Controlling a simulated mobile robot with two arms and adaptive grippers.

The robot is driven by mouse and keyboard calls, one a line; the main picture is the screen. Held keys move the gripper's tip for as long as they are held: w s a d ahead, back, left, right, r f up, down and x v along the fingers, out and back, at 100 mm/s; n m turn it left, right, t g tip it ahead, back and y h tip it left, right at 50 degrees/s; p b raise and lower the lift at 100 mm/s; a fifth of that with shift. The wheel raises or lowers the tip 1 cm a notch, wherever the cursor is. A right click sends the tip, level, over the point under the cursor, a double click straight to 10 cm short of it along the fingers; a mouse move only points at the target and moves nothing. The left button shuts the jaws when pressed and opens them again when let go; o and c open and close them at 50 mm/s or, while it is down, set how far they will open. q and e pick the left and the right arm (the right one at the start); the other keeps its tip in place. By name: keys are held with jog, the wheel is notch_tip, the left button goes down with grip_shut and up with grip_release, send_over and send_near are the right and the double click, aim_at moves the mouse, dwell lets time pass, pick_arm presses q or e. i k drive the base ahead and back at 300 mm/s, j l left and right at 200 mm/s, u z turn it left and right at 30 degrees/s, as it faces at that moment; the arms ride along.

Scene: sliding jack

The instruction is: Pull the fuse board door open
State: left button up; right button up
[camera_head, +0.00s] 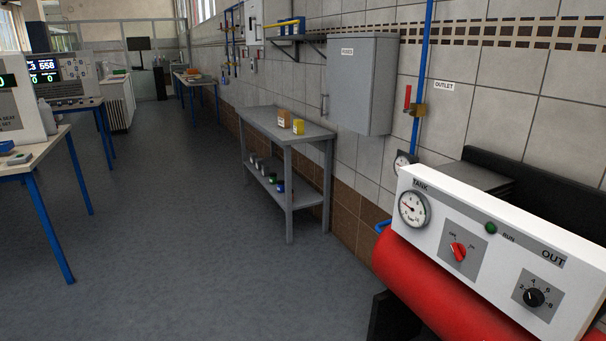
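The fuse board is a grey metal cabinet (362,85) mounted on the tiled wall, right of centre and above the end of a grey metal bench. A small label, which seems to read "FUSES" (347,51), sits near the top of its front. The door looks shut. A thin vertical handle (325,105) shows at the cabinet's left edge. Neither of my grippers is in view, and nothing touches the cabinet.
The grey two-shelf bench (287,137) stands below the cabinet with several small containers. A red tank with a white control panel (497,250) fills the lower right. A blue pipe (421,70) runs beside the cabinet. Floor (190,220) left of the bench is clear.

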aim_at(350, 74)
jog(key=i, duration=2.25)
